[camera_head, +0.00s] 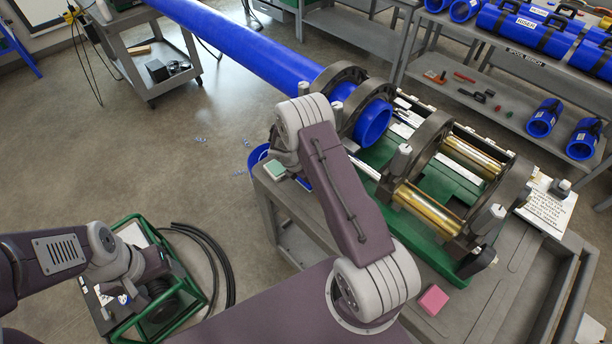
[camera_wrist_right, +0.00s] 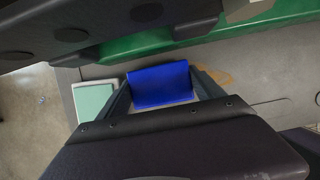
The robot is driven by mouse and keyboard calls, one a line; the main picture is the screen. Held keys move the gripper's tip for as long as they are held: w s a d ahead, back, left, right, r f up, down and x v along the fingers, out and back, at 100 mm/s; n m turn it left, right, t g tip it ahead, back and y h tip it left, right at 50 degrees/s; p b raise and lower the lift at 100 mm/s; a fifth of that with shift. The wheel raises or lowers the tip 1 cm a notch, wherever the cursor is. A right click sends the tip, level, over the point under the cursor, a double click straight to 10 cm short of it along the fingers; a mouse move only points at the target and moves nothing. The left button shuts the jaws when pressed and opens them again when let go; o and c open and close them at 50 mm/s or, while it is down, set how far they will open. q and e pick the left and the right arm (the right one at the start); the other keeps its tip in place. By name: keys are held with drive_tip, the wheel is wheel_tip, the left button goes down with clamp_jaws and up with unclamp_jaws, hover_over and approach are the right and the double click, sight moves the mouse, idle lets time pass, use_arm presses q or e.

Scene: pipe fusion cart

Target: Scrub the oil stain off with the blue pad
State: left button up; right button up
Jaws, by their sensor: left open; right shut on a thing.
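The blue pad (camera_wrist_right: 160,84) is held between the two fingers of my right gripper (camera_wrist_right: 163,88) in the right wrist view, over the grey cart top. A brownish stain (camera_wrist_right: 219,77) shows on the grey surface just right of the pad, partly covered by the right finger. I cannot tell whether the pad touches the surface. In the head view my right arm hides the right gripper, the blue pad and the stain. My left gripper (camera_head: 118,297) is open and empty at the lower left, above a green-framed machine.
A pale green pad (camera_wrist_right: 95,103) lies at the cart's left corner, also in the head view (camera_head: 275,168). A pink block (camera_head: 433,300) sits near the cart's front. The green fusion machine with clamp rings (camera_head: 424,150) and a long blue pipe (camera_head: 235,45) stands behind my right arm.

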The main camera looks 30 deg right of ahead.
drive_tip(key=shift+o, duration=0.2)
drive_tip(key=s, duration=0.1)
drive_tip(key=s+b, duration=0.1)
drive_tip(key=s, duration=0.1)
drive_tip(key=shift+d+f+b, duration=0.3)
drive_tip(key=shift+d, duration=0.05)
drive_tip(key=shift+s, duration=0.3)
drive_tip(key=s+b, duration=0.1)
drive_tip(key=s+d+b, duration=0.1)
drive_tip(key=shift+s+f+b, duration=0.1)
drive_tip(key=shift+s+b, duration=0.2)
drive_tip(key=shift+b, duration=0.1)
drive_tip(key=shift+c, duration=0.2)
drive_tip(key=shift+s+d+r, duration=0.1)
drive_tip(key=shift+s+r, duration=0.15)
drive_tip(key=shift+s, duration=0.4)
drive_tip(key=shift+s+d+f+b, duration=0.15)
drive_tip(key=shift+s+b, duration=0.1)
drive_tip(key=shift+b, duration=0.45)
drive_tip(key=s+b, duration=0.1)
drive_tip(key=s+d+b, duration=0.1)
drive_tip(key=s, duration=0.1)
drive_tip(key=shift+r, duration=0.3)
drive_tip(key=shift+r, duration=0.1)
